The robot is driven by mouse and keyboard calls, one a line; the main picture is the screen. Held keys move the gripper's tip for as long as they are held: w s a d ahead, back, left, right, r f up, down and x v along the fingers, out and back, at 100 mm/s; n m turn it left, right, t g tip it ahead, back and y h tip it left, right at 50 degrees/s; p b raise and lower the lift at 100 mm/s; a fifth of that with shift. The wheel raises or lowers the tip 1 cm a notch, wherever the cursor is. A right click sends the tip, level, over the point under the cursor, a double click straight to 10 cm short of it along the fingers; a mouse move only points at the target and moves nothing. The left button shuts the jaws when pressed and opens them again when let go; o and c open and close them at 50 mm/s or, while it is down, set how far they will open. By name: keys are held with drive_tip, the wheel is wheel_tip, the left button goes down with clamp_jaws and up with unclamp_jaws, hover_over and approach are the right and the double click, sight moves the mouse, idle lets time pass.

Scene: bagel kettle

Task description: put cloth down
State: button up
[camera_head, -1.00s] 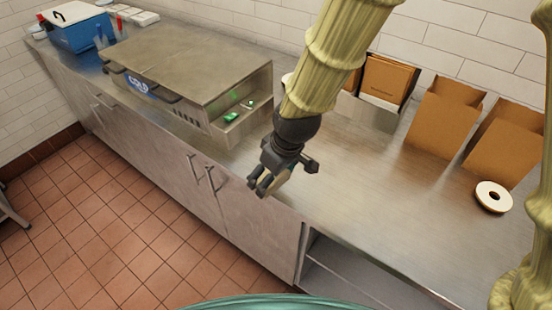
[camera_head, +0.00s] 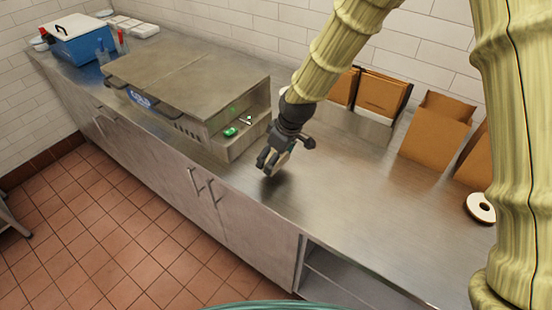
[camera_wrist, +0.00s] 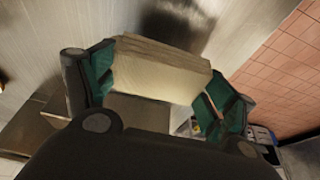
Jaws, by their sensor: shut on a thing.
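My gripper (camera_head: 268,165) is over the steel counter (camera_head: 320,200), just right of the steel appliance with two lids. In the wrist view my gripper (camera_wrist: 165,90) has its green-padded fingers on both sides of a folded beige cloth (camera_wrist: 160,68). The cloth is a thick folded block and spans the space between the fingers. A dark shadow lies on the counter close to the fingertips; whether the cloth touches the counter I cannot tell.
The steel appliance (camera_head: 185,80) stands left of my gripper. Brown paper bags (camera_head: 435,135) and a holder of bags (camera_head: 380,98) stand along the wall. A white ring-shaped roll (camera_head: 480,207) lies at right. A blue box (camera_head: 80,40) is far left. The middle counter is clear.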

drive_tip(key=shift+w+d, duration=0.15)
drive_tip(key=shift+w, duration=0.25)
drive_tip(key=shift+f+p, duration=0.9)
drive_tip(key=shift+f, duration=0.85)
drive_tip(key=shift+f, duration=0.15)
drive_tip(key=o, duration=1)
drive_tip(key=shift+o, duration=0.2)
drive_tip(key=b+v, duration=0.3)
drive_tip(key=v, duration=0.9)
